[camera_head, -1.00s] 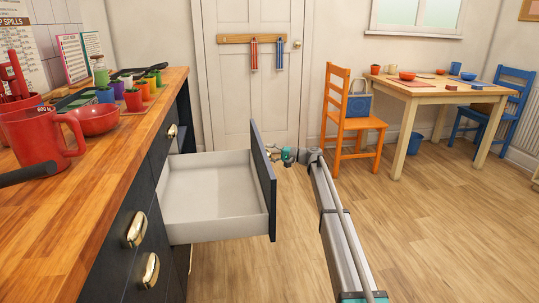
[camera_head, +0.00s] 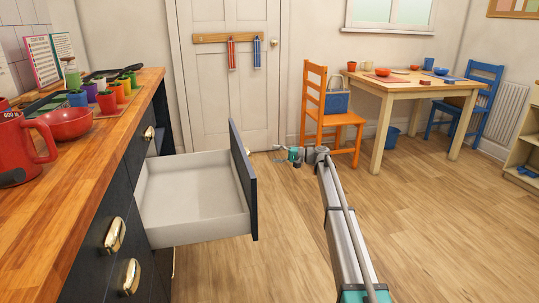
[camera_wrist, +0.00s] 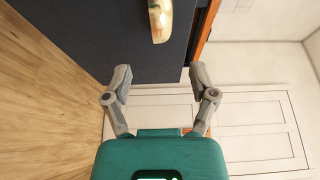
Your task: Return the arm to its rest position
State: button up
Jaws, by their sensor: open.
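My arm (camera_head: 347,230) reaches forward over the wood floor in the head view. My gripper (camera_wrist: 162,88) is open and empty in the wrist view, with its two grey fingers spread apart. In the head view it is small and sits to the right of the open drawer, apart from its front. The drawer (camera_head: 193,197) is pulled out of the dark cabinet and looks empty. In the wrist view a dark front with a brass handle (camera_wrist: 160,18) lies beyond the fingers.
The wooden worktop (camera_head: 95,150) at left holds a red jug (camera_head: 22,155), a red bowl (camera_head: 66,123) and several small coloured pots. An orange chair (camera_head: 335,118) and a table (camera_head: 400,88) stand at the back right. The floor right of my arm is clear.

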jog(key=shift+d, duration=0.1)
dwell(0.3)
jog(key=s+d+f+h+p, duration=0.1)
jog(key=s+d+f+h, duration=0.15)
jog(key=s, duration=0.65)
jog(key=s+d+f+h+p, duration=0.15)
jog(key=s+f+h, duration=0.25)
jog(key=s, duration=0.6)
jog(key=s+d+f+h+p, duration=0.1)
jog(key=s+d+f+h, duration=0.25)
jog(key=s, duration=0.55)
jog(key=s+d+h+p, duration=0.1)
jog(key=s+d+h, duration=0.25)
jog(key=s, duration=0.35)
jog(key=s+d+f+g+h+p, duration=0.1)
jog(key=s+d+h, duration=0.1)
jog(key=s+d, duration=0.45)
jog(key=s+d+h+p, duration=0.2)
jog(key=s+d+h, duration=0.1)
jog(key=s, duration=0.5)
notch_tip(320, 180, up, 37)
jog(key=p, duration=3.6)
jog(key=shift+s+a+n+p, duration=0.15)
jog(key=shift+a+n+p, duration=0.05)
jog(key=shift+n+p, duration=0.2)
jog(key=shift+f+y, duration=0.15)
jog(key=shift+y, duration=0.1)
